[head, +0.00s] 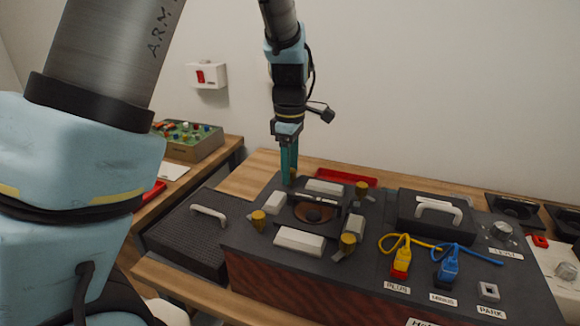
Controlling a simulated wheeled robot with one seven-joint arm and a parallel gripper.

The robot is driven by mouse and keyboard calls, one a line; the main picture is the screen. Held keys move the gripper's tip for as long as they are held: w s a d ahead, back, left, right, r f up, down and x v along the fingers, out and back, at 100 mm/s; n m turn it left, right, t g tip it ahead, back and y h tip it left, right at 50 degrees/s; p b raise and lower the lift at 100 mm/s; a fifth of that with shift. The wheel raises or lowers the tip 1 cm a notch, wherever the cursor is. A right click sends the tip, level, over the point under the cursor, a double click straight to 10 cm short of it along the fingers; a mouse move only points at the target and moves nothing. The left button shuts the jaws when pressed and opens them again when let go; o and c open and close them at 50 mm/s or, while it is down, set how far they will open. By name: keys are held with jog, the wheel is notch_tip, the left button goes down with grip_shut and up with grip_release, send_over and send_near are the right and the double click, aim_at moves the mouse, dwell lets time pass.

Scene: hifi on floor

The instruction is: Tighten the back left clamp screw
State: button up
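The dark test box (330,286) carries a round brown speaker-like part (314,211) in a square frame, with pale blocks around it. Brass-coloured clamp screws stand at the front left (258,220), front right (348,243) and back right (361,190). The back left clamp screw (293,174) is mostly hidden behind my gripper (289,181). My gripper points down with its teal fingers at that screw. The fingers look close together from this side. I cannot tell whether they grip the screw.
A yellow plug lead (401,262), a blue plug lead (448,266) and a black handled lid (430,220) are on the right of the box. A red tray (346,177) lies behind. A dark handled case (192,240) stands left. A red-switch wall box (206,75) is above.

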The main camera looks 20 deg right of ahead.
grip_shut()
jog(key=shift+m, duration=0.4)
jog(key=m, duration=0.4)
jog(key=shift+m+p, duration=0.4)
jog(key=m, duration=1)
jog(key=shift+m+p, duration=0.35)
jog(key=shift+m, duration=0.05)
jog(key=m, duration=0.5)
jog(key=shift+d+p, duration=0.1)
jog(key=shift+p, duration=0.3)
jog(key=shift+m, duration=0.4)
jog(key=shift+o, duration=0.7)
grip_release()
